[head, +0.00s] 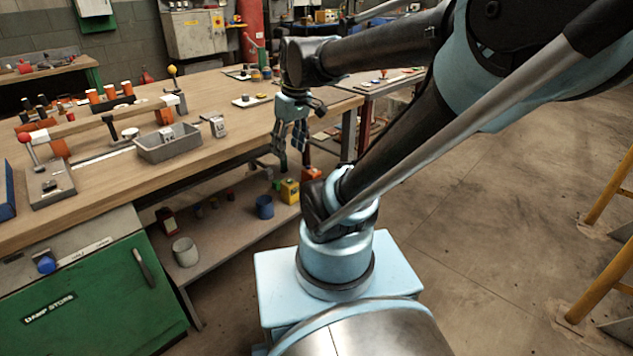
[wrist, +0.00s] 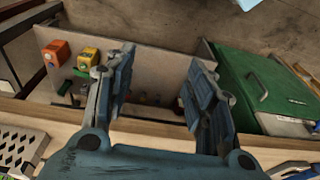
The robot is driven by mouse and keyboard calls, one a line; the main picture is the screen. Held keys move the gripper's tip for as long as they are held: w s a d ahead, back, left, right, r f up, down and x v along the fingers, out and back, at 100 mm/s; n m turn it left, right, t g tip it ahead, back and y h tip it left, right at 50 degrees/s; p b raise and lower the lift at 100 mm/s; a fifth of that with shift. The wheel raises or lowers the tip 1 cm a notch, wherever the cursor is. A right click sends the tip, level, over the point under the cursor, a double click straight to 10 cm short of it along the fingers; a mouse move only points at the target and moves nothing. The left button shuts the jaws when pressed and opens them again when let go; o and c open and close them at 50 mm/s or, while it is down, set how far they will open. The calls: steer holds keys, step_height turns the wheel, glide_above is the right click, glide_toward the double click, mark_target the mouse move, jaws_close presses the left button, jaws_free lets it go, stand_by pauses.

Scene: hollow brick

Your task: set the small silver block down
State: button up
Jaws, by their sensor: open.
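My gripper (head: 291,137) hangs beside the right-hand edge of the wooden workbench, pointing down, with its fingers apart. In the wrist view my gripper (wrist: 160,92) is also open, and nothing shows between its blue finger pads. A small silver-grey piece (head: 217,126) stands on the bench to the left of my gripper, just right of the grey tray; it may be the silver block, but it is too small to be sure. I see no silver block in the wrist view.
The wooden bench (head: 215,98) carries a grey tray (head: 170,152), and several fixtures stand at its left. Below it, a lower shelf (head: 221,231) holds a yellow block (head: 289,191) and a blue cup (head: 265,207). A green cabinet (head: 95,306) stands at the front left. Open floor lies to the right.

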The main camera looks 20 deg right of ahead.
steer(key=s+d+f+m+h, duration=0.1)
steer(key=s+d+f+m, duration=0.5)
steer(key=s+f, duration=0.1)
steer(key=shift+s+d+f+t, duration=0.15)
steer(key=shift+f+t, duration=0.25)
steer(key=shift+f, duration=0.45)
stand_by(0.4)
